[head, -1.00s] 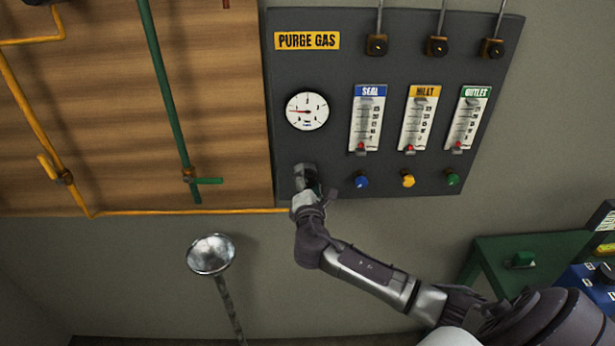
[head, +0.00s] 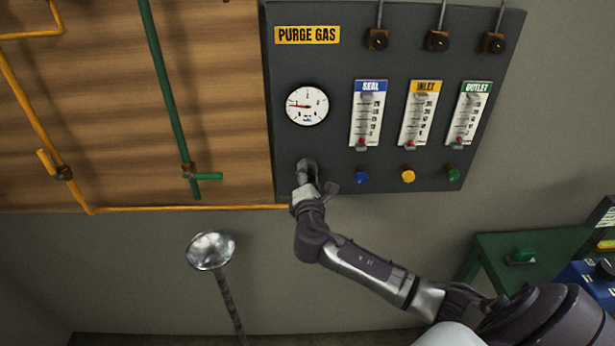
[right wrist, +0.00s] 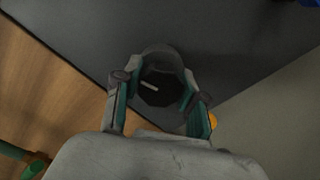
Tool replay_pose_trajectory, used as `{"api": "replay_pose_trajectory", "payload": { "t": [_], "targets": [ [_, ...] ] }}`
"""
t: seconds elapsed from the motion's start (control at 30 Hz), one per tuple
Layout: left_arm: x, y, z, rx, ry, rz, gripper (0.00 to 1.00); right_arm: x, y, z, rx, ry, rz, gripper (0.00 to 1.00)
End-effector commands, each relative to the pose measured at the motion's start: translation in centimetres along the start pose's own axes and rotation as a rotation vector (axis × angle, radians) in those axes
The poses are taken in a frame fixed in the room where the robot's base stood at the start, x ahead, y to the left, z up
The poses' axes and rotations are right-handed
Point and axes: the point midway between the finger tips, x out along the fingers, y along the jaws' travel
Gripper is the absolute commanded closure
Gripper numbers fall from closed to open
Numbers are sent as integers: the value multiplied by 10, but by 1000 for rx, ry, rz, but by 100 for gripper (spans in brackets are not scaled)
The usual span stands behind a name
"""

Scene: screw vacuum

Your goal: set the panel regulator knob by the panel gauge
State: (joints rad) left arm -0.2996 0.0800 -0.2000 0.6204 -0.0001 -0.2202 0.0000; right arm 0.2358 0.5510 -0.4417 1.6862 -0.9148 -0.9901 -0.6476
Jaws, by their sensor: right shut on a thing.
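The dark purge gas panel (head: 400,50) hangs on the wall. Its round white gauge (head: 307,104) has a red needle pointing left. Below the gauge, my right gripper (head: 308,178) is at the panel's lower left corner, shut on the regulator knob, which it mostly hides in the head view. In the right wrist view the black knob (right wrist: 158,88) with a white pointer line sits between the fingers of my right gripper (right wrist: 158,98). The pointer line lies tilted, close to horizontal in that view. My left gripper is not in view.
Three flowmeters, seal (head: 368,113), inlet (head: 420,114) and outlet (head: 471,114), stand right of the gauge. Blue (head: 361,177), yellow (head: 408,177) and green (head: 453,174) knobs sit below them. An orange pipe (head: 190,209) runs to the panel's lower left.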

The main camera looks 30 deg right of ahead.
Motion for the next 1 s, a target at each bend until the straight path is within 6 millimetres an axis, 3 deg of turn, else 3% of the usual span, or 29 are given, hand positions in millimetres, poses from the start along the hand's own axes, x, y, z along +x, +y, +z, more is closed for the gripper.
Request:
{"api": "replay_pose_trajectory", "payload": {
  "t": [0.6, 1.0],
  "targets": [
    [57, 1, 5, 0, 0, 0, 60, 0, -5, -3, 499, 0, -2, 94],
    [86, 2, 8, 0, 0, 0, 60, 0, -3, -2, 857, 0, -2, 94]
  ]
}}
